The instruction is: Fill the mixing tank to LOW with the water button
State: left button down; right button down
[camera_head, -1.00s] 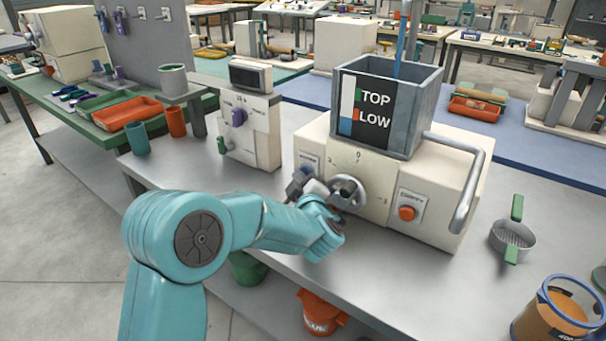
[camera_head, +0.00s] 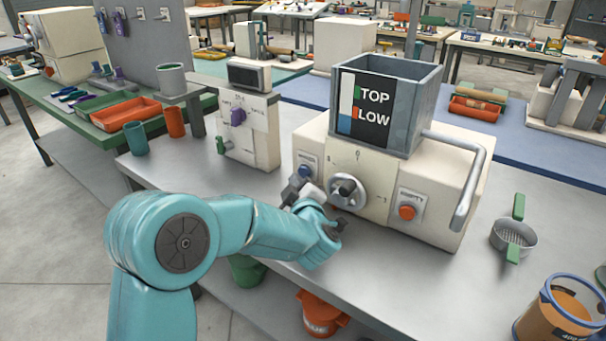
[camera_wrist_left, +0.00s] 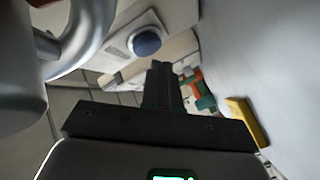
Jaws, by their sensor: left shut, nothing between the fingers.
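The mixing tank (camera_head: 412,115) is a grey open box on a cream machine. Its black panel has a gauge (camera_head: 346,105) with a white upper part and blue lower part; the blue top is about level with the orange LOW mark. The blue water button (camera_head: 304,172) is on the machine's front left and shows clearly in the left wrist view (camera_wrist_left: 147,43). My left gripper (camera_head: 296,186) is just below and in front of it. In the left wrist view its dark fingers (camera_wrist_left: 160,85) are shut and empty, with the button apparently uncovered. My right gripper is not in view.
A silver dial (camera_head: 346,191) is right of the water button, close to my left wrist. An orange button (camera_head: 407,212) is further right. A bent handle (camera_head: 470,180) juts from the machine's right side. A strainer (camera_head: 513,238) and an orange-filled jar (camera_head: 558,310) stand at the right.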

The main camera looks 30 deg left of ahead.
pick_arm(q)
jog(key=shift+s+a+f+b, duration=0.15)
jog(key=shift+s+b, duration=0.4)
jog(key=shift+s, duration=0.7)
jog(key=shift+s+a+b, duration=0.1)
jog(key=shift+s+b, duration=0.2)
jog(key=shift+s, duration=0.95)
dwell(0.9)
